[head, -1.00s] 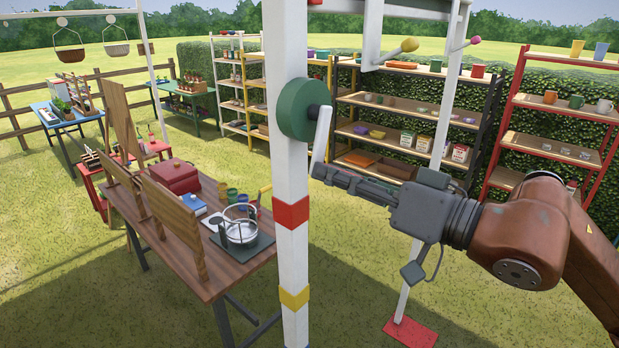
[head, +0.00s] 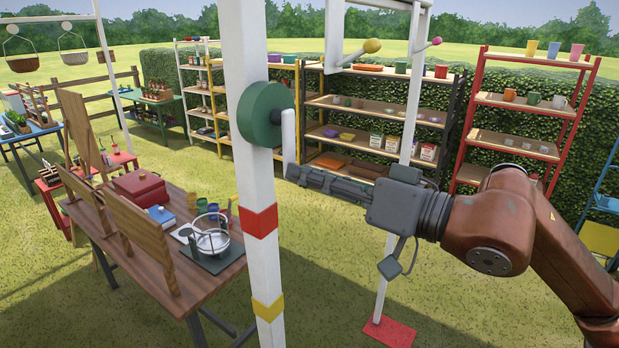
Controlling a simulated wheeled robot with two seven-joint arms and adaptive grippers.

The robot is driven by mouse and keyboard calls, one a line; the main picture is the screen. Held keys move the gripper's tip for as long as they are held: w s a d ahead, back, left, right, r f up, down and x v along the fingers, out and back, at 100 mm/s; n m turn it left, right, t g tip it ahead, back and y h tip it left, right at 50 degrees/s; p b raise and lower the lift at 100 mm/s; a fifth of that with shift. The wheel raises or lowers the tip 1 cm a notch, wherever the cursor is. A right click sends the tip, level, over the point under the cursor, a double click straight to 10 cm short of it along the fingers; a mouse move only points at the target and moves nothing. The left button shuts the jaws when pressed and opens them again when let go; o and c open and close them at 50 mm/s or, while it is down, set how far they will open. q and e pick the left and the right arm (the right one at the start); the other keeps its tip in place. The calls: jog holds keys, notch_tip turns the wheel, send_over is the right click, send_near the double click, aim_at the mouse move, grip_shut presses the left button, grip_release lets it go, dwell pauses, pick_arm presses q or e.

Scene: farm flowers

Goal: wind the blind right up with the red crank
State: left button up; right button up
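A crank with a pale arm (head: 290,137) hangs down from a round green hub (head: 262,114) on a white post. No red shows on the crank; its grip end is hidden at my fingertips. My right gripper (head: 293,173) comes in from the right, its fingertips at the crank's lower end. The fingers look close together, seen side-on, but I cannot tell whether they are shut on the grip. I cannot make out the blind. My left gripper is out of view.
The white post (head: 262,265) has red and yellow bands. Further back are a crank with a yellow knob (head: 372,46) and one with a pink knob (head: 436,41). A wooden table (head: 190,275) stands left of the post. Shelves line the hedge; grass between is clear.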

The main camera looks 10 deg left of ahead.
jog(key=o, duration=0.3)
jog(key=shift+w, duration=0.15)
jog(key=shift+o, duration=0.3)
jog(key=shift+f, duration=0.1)
jog(key=v, duration=1.2)
